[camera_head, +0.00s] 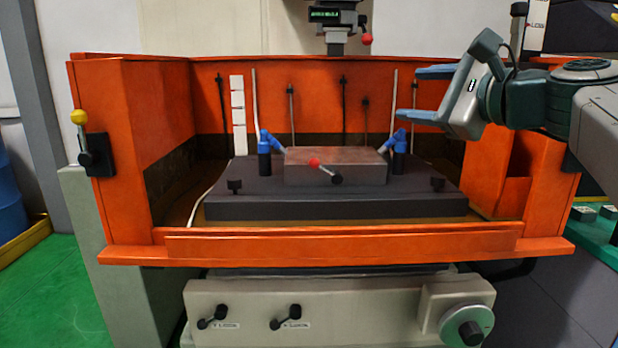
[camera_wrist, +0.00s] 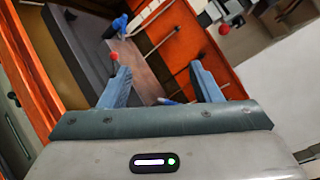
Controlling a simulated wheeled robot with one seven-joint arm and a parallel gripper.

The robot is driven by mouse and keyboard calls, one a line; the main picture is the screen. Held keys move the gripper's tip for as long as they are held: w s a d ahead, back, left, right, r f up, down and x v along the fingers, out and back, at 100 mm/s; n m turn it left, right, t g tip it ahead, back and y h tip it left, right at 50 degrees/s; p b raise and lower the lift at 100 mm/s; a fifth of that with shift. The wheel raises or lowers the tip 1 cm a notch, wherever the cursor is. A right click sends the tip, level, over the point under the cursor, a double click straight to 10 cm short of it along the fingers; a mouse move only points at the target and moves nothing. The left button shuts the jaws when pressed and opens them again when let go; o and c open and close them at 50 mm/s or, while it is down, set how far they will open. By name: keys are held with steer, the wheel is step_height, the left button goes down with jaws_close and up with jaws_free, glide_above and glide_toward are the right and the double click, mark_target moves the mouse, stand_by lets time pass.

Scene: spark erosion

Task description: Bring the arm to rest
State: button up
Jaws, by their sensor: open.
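My gripper (camera_head: 428,94) is at the right of the head view, above the right part of the orange tank, with its blue fingers pointing left. The fingers are apart and nothing is between them. In the wrist view my gripper (camera_wrist: 165,88) also shows open and empty, with the tank interior beyond it. My arm reaches in from the right edge of the head view.
The orange tank (camera_head: 340,246) surrounds a dark table (camera_head: 335,207) bearing a metal block (camera_head: 340,160). A blue nozzle stands at each side of the block. A machine head with a red-knobbed lever (camera_head: 366,40) hangs above. Thin rods stand along the back wall.

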steer(key=s+a+f+n+g+h+p, duration=0.2)
steer(key=s+f+n+g+p, duration=0.15)
steer(key=f+p, duration=0.2)
steer(key=s+a+f+n+g+h+p, duration=0.2)
steer(key=a+f+n+g+p, duration=0.15)
steer(key=f, duration=0.25)
steer(key=s+d+f+n+g+h+p, duration=0.3)
steer(key=s+f+n+g+h+p, duration=0.1)
steer(key=s+f+n+p, duration=0.6)
steer(key=s+n+h, duration=0.1)
steer(key=s, duration=0.2)
steer(key=shift+f+g+p, duration=0.2)
steer(key=shift+g+p, duration=0.1)
steer(key=shift+d, duration=0.1)
